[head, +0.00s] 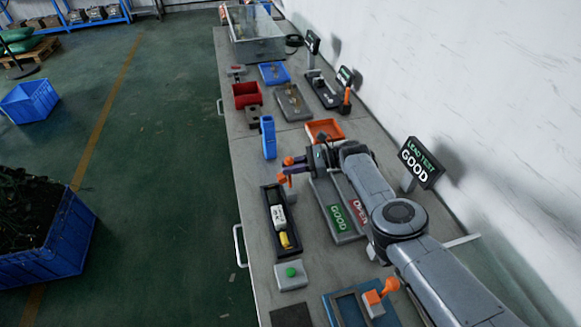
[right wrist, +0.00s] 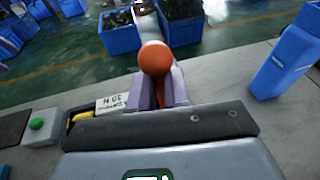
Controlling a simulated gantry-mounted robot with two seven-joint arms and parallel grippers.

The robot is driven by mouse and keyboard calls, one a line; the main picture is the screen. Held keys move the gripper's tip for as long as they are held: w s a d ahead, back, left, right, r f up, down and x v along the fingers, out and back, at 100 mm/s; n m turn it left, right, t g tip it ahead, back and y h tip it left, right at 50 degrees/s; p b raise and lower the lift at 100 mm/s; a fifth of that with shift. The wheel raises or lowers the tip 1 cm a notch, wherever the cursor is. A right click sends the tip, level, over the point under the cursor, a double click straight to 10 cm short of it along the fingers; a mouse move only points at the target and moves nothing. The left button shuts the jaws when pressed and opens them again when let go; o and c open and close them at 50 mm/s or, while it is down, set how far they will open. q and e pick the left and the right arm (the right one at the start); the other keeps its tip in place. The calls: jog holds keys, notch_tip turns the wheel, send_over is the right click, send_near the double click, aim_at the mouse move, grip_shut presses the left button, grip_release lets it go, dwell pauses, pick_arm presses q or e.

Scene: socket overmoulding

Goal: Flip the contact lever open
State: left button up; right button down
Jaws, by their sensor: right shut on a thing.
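The contact lever shows as an orange ball knob (right wrist: 154,58) in the right wrist view, between the purple-grey fingers of my right gripper (right wrist: 160,88). In the head view, orange parts (head: 288,161) show at the tip of my right gripper (head: 291,168), beside the upper end of a black tray. The gripper is shut on the lever. The lever's pivot and base are mostly hidden by the gripper, so I cannot tell its exact angle. My left gripper is not in view. A sign (head: 417,163) at the wall reads "LEAD TEST GOOD".
The black tray (head: 268,200) holds a white labelled tool with a yellow end. A green button box (head: 291,273) stands below it. Trays marked GOOD (head: 339,218) and OPEN (head: 359,212) lie right. A blue upright bin (head: 268,138) stands above the gripper.

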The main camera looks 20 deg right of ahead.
jog(key=shift+r, duration=0.5)
jog(key=c, duration=1.2)
grip_release()
jog(key=shift+s+d+f, duration=0.1)
jog(key=shift+o, duration=0.7)
jog(key=shift+f, duration=0.1)
jog(key=p+v, duration=0.1)
jog(key=v, duration=0.9)
jog(key=shift+d, duration=0.4)
jog(key=shift+r, duration=0.25)
